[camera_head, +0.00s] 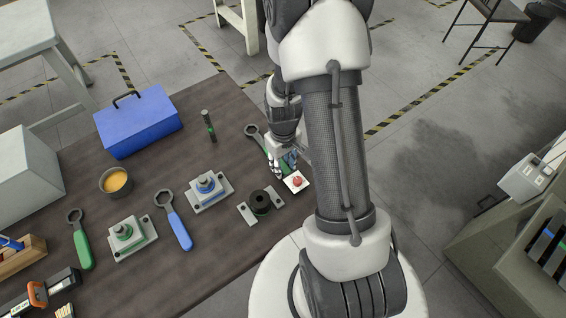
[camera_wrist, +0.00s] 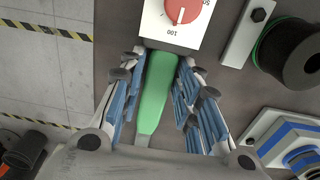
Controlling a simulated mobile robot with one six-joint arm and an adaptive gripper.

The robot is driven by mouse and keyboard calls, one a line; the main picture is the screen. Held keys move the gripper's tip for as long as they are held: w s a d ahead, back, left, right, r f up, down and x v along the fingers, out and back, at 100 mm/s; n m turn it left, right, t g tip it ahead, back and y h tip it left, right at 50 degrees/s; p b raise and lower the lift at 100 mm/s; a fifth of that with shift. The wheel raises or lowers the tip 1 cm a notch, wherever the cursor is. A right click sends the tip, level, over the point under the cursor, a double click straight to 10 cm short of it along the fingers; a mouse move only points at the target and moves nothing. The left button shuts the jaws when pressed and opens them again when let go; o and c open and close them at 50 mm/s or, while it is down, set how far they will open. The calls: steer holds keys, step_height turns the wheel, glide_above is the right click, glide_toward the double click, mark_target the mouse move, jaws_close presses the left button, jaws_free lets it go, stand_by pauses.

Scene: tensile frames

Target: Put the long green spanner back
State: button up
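One green-handled spanner has its dark ring head (camera_head: 252,130) on the table near the far edge, and its handle runs under my gripper (camera_head: 278,165). In the wrist view the green handle (camera_wrist: 157,90) lies lengthwise between the two blue-padded fingers of my gripper (camera_wrist: 164,62). The fingertips are close on both sides of it; I cannot tell whether they press on it. The ring head is out of the wrist view. A second green spanner (camera_head: 81,243) lies at the left of the table, beside a green-topped fixture (camera_head: 128,238).
A white box with a red dial (camera_wrist: 180,14) stands right by the handle's end. A black spool fixture (camera_head: 261,203), a blue-topped fixture (camera_head: 209,188) and a blue spanner (camera_head: 176,222) are nearby.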

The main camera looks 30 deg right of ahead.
steer(key=shift+o, duration=1.2)
steer(key=shift+r, duration=0.1)
steer(key=s+a+r+t+p, duration=0.1)
steer(key=a+r+p, duration=0.15)
steer(key=r, duration=1.05)
steer(key=s+a+r+t+p, duration=0.15)
steer(key=a+r, duration=0.25)
steer(key=r, duration=0.9)
steer(key=s+a+r+t, duration=0.2)
steer(key=s+a+r, duration=0.4)
steer(key=s+r, duration=0.3)
steer(key=s, duration=0.2)
steer(key=shift+s+r+p, duration=0.3)
steer(key=shift+s+p, duration=0.1)
steer(key=shift+c, duration=0.4)
